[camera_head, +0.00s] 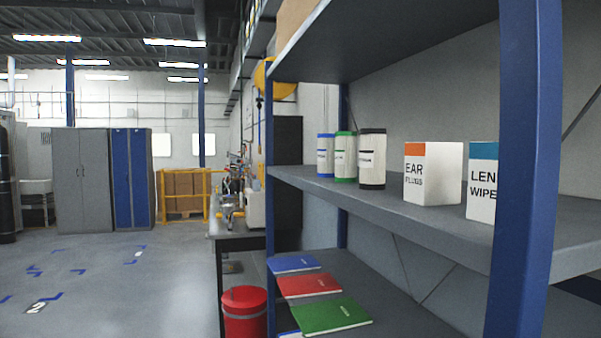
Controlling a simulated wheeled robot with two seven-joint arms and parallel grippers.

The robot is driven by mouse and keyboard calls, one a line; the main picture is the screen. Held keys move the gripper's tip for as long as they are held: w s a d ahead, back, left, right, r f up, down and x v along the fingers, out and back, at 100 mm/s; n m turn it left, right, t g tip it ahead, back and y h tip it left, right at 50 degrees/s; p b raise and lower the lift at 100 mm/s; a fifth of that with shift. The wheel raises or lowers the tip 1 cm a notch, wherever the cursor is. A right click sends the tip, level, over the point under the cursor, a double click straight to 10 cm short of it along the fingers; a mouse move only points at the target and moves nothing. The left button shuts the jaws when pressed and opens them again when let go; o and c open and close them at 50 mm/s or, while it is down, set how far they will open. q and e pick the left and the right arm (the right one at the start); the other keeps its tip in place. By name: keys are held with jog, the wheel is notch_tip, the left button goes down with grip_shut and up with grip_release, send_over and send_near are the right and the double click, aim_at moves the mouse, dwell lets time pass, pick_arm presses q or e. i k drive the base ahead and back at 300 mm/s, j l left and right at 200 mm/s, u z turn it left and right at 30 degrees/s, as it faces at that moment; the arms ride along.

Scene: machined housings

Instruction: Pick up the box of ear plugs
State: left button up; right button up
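The box of ear plugs (433,174) is a white box with an orange band along the top of its front and the words "EAR PLUGS". It stands upright on the middle shelf (400,205) of a grey and blue rack. It is between a black-and-white canister on its left and a lens wipe box on its right, with gaps on both sides. Neither of my grippers shows in the head view.
The lens wipe box (482,190) is partly hidden behind the blue front post (525,170). Three canisters (345,157) stand to the left. Folders (308,286) lie on the lower shelf. A red bin (245,312) stands beside the rack. The floor (110,285) at left is open.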

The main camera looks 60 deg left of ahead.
aim_at(433, 170)
jog(key=j+u, duration=0.1)
jog(key=u, duration=0.4)
jog(key=j+u, duration=0.15)
jog(key=u, duration=0.3)
jog(key=i+l+z, duration=0.05)
